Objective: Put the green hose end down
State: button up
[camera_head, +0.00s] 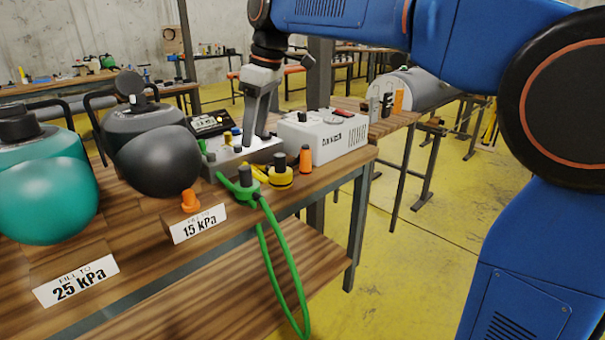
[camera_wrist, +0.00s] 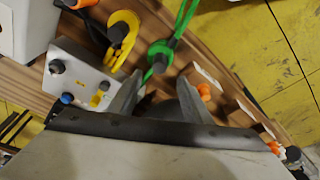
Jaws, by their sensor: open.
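The green hose end (camera_head: 246,188) rests at the front of the wooden bench, with a dark cylindrical piece (camera_head: 245,174) standing in it. Its green hose (camera_head: 278,250) hangs over the bench edge in a loop. In the wrist view the hose end (camera_wrist: 160,50) lies just beyond my fingertips, apart from them. My gripper (camera_head: 252,138) points down above the pale metal block behind the hose end. In the wrist view my gripper (camera_wrist: 157,92) has its fingers spread, with nothing held between them; the dark grey rounded tube shows behind the gap.
A yellow hose end (camera_head: 280,178) and an orange fitting (camera_head: 306,159) stand right of the green one. A white pump box (camera_head: 325,137) is behind them. The dark grey tube (camera_head: 160,160), an orange plug (camera_head: 190,201) and the 15 kPa label (camera_head: 199,224) are left.

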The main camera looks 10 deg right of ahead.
jog(key=s+d+f+m+t+h, duration=0.1)
jog(key=s+d+f+m, duration=0.5)
jog(key=s+d, duration=0.45)
jog(key=s+d+f+m+t+h, duration=0.1)
jog(key=s+d+f+m+t, duration=0.15)
jog(key=s+d+f, duration=0.6)
jog(key=s+d+f+m, duration=0.4)
jog(key=s+d+f, duration=0.4)
jog(key=s+f, duration=0.1)
jog(key=shift+s+h, duration=0.3)
jog(key=shift+s, duration=0.2)
jog(key=shift+m, duration=0.25)
